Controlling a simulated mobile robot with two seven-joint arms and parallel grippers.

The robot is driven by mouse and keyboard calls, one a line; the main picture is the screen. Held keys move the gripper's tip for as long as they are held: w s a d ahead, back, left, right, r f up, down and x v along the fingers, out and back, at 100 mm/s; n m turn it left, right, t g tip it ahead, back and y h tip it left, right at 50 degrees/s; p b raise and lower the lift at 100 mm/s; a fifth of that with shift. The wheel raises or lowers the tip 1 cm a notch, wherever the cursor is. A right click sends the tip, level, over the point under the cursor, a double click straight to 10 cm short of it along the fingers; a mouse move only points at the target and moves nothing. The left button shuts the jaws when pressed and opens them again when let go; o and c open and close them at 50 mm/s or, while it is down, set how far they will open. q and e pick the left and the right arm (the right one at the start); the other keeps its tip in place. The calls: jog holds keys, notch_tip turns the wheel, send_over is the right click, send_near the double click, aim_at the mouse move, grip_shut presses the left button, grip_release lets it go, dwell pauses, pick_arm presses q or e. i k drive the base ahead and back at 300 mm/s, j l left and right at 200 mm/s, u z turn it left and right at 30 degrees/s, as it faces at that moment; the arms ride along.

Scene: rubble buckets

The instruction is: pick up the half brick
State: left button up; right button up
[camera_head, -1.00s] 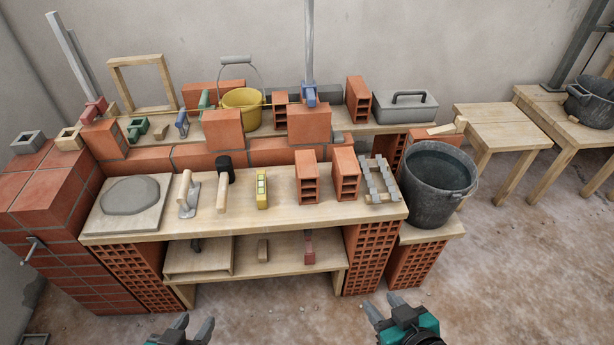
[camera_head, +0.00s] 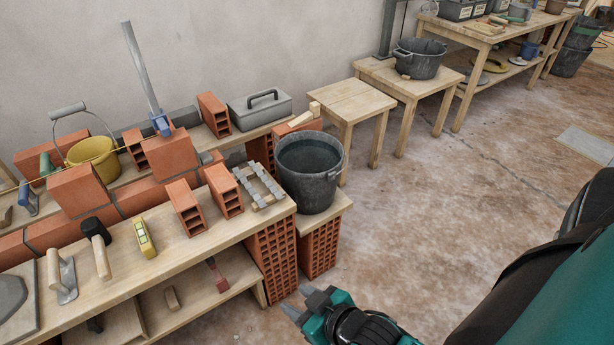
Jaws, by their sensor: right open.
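Several orange bricks could be the half brick, and I cannot tell which it is. Two short hollow bricks stand upright on the front bench, a left one (camera_head: 184,208) and a right one (camera_head: 224,190). Two solid orange blocks, a left one (camera_head: 79,190) and a right one (camera_head: 170,154), stand on the low brick wall behind the bench. My right gripper (camera_head: 304,304) is open and empty above the floor, in front of and to the right of the bench, apart from every brick. My left gripper is out of view.
The bench (camera_head: 120,278) holds trowels, a mallet, a yellow level (camera_head: 145,238) and a metal clamp frame (camera_head: 260,186). A dark water bucket (camera_head: 310,178) stands at its right end. Wooden tables (camera_head: 345,101) line the wall.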

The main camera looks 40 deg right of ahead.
aim_at(189, 213)
jog(key=i+j, duration=0.25)
jog(key=i, duration=0.25)
jog(key=i+j+u, duration=0.1)
jog(key=i+j, duration=0.15)
jog(key=i, duration=0.3)
